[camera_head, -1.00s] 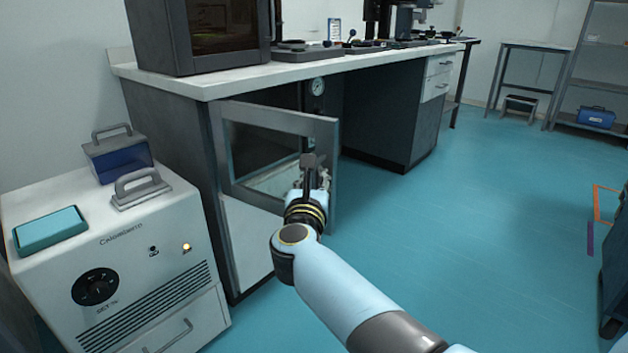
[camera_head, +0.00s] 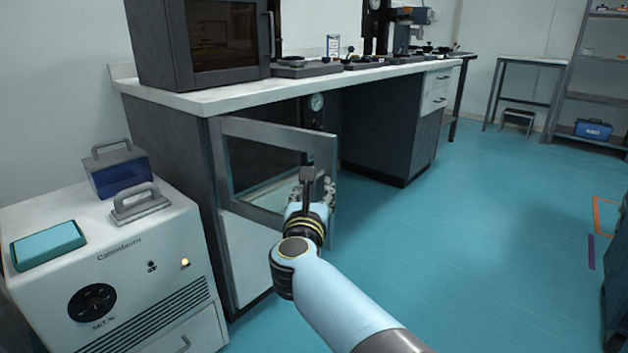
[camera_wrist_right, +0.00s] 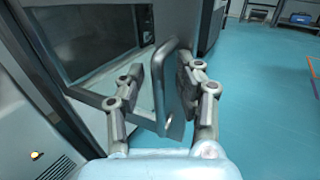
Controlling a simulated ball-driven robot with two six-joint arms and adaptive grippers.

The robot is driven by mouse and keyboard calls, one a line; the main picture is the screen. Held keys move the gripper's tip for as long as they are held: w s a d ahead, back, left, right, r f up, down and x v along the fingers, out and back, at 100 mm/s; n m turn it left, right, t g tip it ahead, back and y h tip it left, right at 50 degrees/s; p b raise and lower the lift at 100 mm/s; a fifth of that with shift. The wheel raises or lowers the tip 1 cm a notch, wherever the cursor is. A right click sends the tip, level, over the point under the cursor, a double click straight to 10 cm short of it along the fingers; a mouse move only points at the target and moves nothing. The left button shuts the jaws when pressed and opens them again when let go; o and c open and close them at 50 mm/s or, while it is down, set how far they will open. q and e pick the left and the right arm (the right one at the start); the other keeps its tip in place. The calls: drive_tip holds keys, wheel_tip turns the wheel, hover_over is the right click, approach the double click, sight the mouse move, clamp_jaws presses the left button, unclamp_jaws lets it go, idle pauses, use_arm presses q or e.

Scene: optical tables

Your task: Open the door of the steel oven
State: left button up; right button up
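The steel oven's door (camera_head: 268,125) is a grey frame around a window, under the bench. It stands partly open, swung out from its left side. It also shows in the wrist view (camera_wrist_right: 88,99). My right gripper (camera_head: 308,180) is at the door's free right edge. In the wrist view my right gripper (camera_wrist_right: 160,85) has its fingers apart, one on each side of the upright door handle (camera_wrist_right: 172,88). A gap shows on the left of the handle; the right finger is close to it, and contact is unclear. The oven's inside is mostly hidden. My left gripper is out of view.
A white cabinet unit (camera_head: 130,270) with a blue box (camera_head: 118,174) stands left of the oven. The bench top (camera_head: 235,95) is above the door, with a dark appliance (camera_head: 205,45) on it. The teal floor (camera_head: 440,260) to the right is clear.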

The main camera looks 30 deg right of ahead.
wheel_tip(320, 180, up, 10)
drive_tip(key=shift+f, duration=0.25)
idle(0.5)
